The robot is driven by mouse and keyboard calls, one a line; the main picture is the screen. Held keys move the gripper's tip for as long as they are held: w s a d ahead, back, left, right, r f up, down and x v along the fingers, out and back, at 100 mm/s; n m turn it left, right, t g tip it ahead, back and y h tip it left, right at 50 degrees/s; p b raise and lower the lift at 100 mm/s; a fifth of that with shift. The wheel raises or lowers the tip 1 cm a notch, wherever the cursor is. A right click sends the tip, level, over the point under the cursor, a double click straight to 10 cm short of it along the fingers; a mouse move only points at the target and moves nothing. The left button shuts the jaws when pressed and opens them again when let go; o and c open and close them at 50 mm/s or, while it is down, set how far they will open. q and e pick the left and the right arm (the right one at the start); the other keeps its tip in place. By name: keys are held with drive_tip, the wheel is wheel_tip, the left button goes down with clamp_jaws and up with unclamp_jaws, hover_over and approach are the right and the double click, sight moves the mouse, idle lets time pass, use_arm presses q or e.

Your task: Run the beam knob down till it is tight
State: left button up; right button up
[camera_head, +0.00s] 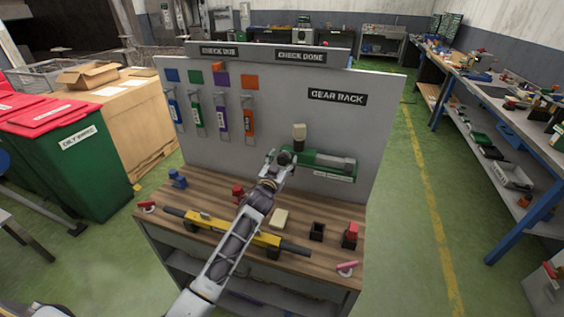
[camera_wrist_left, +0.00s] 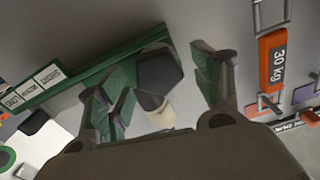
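A green unit (camera_head: 322,164) is mounted low on the grey upright board, with a label below it. A dark faceted knob (camera_head: 285,157) is at its left end; it also shows in the left wrist view (camera_wrist_left: 160,74). My left gripper (camera_head: 281,166) is up at this knob. In the left wrist view my left gripper (camera_wrist_left: 165,95) is open, its fingers apart on either side of the knob; I cannot tell whether either touches it. A beige block-like part (camera_wrist_left: 156,110) shows behind the knob. A yellow beam (camera_head: 222,226) with dark ends lies across the bench, partly behind my arm. My right gripper is out of view.
The wooden bench (camera_head: 208,192) holds a cream block (camera_head: 280,219), a dark holder (camera_head: 317,232) and small red and blue pieces. Coloured tags (camera_head: 248,119) hang on the board at left.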

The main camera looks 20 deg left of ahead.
use_arm(q)
drive_tip(key=c, duration=1.1)
drive_tip(key=shift+o, duration=0.2)
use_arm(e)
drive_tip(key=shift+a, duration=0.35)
